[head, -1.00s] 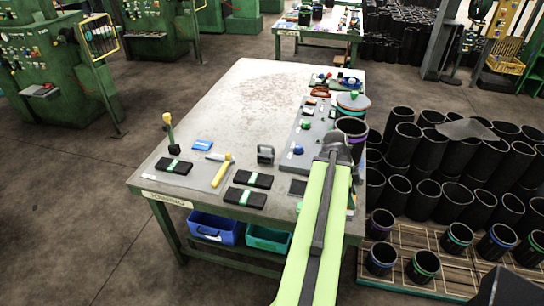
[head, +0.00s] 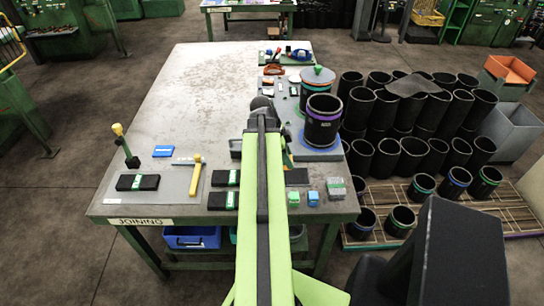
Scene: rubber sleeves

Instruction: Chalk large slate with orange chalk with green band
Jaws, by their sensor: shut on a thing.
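My gripper (head: 263,108) is over the right half of the table, at the far end of my lime-green arm. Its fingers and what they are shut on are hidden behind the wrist. I cannot make out an orange chalk with a green band. Two small teal and blue blocks (head: 304,198) stand near the table's front right edge. A thin dark square plate (head: 297,177) lies behind them; I cannot tell whether it is the large slate.
A black sleeve with a purple band (head: 323,120) stands right of my wrist. Many sleeves (head: 448,118) crowd the floor right of the table (head: 185,105). Its back left top is clear.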

